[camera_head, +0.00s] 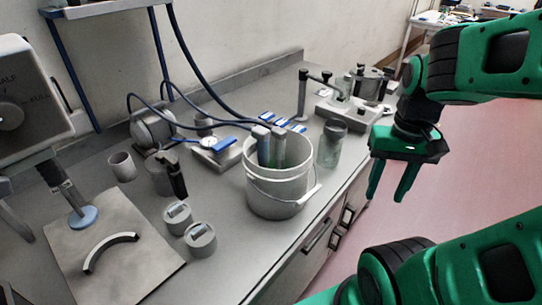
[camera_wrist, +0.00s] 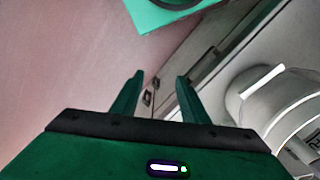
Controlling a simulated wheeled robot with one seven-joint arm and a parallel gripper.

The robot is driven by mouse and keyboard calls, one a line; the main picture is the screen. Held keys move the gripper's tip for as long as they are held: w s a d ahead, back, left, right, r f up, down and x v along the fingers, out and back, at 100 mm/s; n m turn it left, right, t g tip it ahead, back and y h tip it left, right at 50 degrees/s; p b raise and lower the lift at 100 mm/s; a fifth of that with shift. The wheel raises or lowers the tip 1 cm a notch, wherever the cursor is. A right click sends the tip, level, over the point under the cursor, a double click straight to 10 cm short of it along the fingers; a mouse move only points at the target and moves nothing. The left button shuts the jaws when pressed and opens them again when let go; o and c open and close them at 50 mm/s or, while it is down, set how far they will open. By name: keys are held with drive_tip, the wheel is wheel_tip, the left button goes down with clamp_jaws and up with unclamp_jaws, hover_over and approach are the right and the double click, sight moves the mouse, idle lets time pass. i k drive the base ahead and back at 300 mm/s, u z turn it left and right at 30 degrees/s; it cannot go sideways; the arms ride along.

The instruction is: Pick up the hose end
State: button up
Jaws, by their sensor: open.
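Dark blue hoses (camera_head: 198,68) hang from the shelf frame at the upper left and curve down over the bench toward a white bucket (camera_head: 273,206). Their ends lie around the grey cylinders (camera_head: 278,145) standing in the bucket; I cannot clearly make out one loose hose end. My green gripper (camera_head: 387,194) is open and empty, pointing down to the right of the bucket, beyond the bench's front edge. In the wrist view its two fingers (camera_wrist: 160,77) are apart with nothing between them. No hose shows clearly there.
A glass jar (camera_head: 332,143) stands beside the bucket, on the gripper's side. Grey weights (camera_head: 201,240), a dial gauge (camera_head: 212,146) and a metal plate (camera_head: 130,265) occupy the bench (camera_head: 235,270). Pink floor (camera_head: 455,180) lies clear at the right.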

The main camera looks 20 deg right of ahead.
sight(280, 134)
drive_tip(key=z, duration=0.05)
drive_tip(key=k, duration=0.5)
drive_tip(key=z, duration=1.15)
drive_tip(key=k, duration=1.35)
drive_tip(key=u, duration=0.4)
drive_tip(key=i, duration=1)
